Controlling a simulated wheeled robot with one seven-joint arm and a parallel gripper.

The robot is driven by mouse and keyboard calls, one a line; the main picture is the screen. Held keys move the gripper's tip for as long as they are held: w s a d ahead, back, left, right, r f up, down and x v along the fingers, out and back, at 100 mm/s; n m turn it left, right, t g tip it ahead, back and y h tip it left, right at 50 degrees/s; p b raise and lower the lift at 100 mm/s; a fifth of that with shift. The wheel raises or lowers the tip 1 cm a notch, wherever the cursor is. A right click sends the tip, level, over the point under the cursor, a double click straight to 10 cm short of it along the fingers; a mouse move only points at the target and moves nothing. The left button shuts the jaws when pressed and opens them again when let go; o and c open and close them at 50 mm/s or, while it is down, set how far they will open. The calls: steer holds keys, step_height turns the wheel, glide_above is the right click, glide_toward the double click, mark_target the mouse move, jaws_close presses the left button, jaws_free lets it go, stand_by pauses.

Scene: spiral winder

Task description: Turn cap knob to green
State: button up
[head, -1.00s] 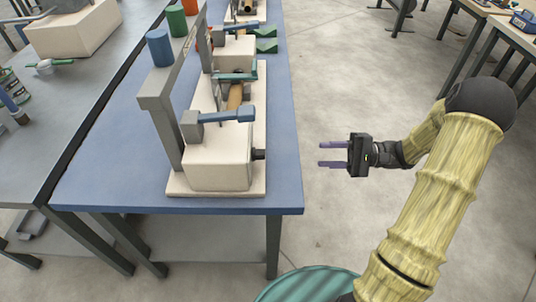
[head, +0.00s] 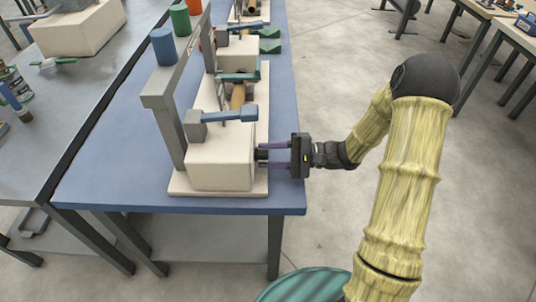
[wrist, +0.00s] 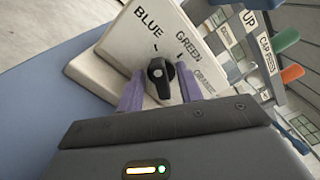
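The cap knob (wrist: 160,73) is black and sits on a cream panel (wrist: 130,38) lettered BLUE, GREEN and a third, partly blurred word starting with "ORA". Its narrow bar stands roughly upright in the wrist view, its upper end nearer the BLUE mark than GREEN. In the head view the panel is the right end of the cream block (head: 215,172). My gripper (head: 264,155) is at that end, fingers pointing left. In the wrist view my gripper (wrist: 160,80) is open, a purple finger on each side of the knob, with small gaps visible.
The winder stands on a blue table (head: 120,185). A blue-handled lever (head: 232,114) sits above the block, and a grey frame (head: 165,105) carries blue, green and orange cylinders.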

steer(key=shift+d, duration=0.25)
steer(key=shift+a, duration=0.1)
jaws_close()
steer(key=shift+r+m+p, duration=0.15)
steer(key=shift+m+p, duration=0.15)
steer(key=shift+p, duration=0.05)
steer(key=shift+r+m+p, duration=0.15)
steer(key=shift+m+p, duration=0.55)
steer(key=shift+p, duration=0.3)
steer(key=m+p, duration=0.4)
steer(key=p, duration=0.1)
steer(key=shift+w+r, duration=0.1)
steer(key=shift+r, duration=0.05)
steer(key=m+p, duration=0.4)
steer(key=shift+w, duration=0.15)
steer(key=shift+f+m+p, duration=0.3)
steer(key=shift+m+p, duration=0.4)
steer(key=shift+m, duration=0.3)
